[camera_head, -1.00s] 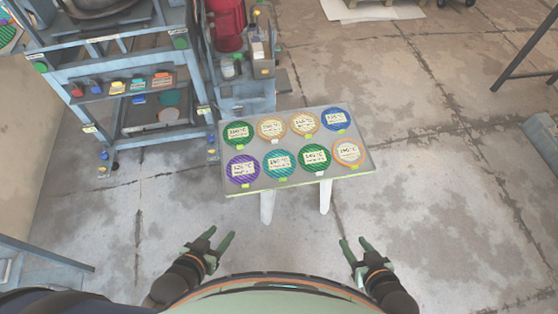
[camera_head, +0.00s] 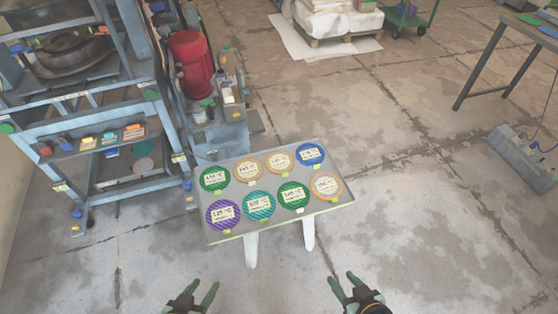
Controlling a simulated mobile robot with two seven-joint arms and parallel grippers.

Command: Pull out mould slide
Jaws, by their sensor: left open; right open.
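The plate press (camera_head: 148,92) is a blue-grey metal frame at the left of the view. A dark round mould (camera_head: 68,53) sits in its upper part; I cannot tell for sure which part is the mould slide. My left gripper (camera_head: 192,291) is open and empty at the bottom edge, well short of the press. My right gripper (camera_head: 343,281) is open and empty at the bottom, right of the left one. Neither touches anything.
A small table (camera_head: 277,229) with several coloured labelled discs stands between me and the press's right side. A red motor (camera_head: 190,62) stands beside the press. A pallet (camera_head: 338,38) and a green cart (camera_head: 408,18) are at the back.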

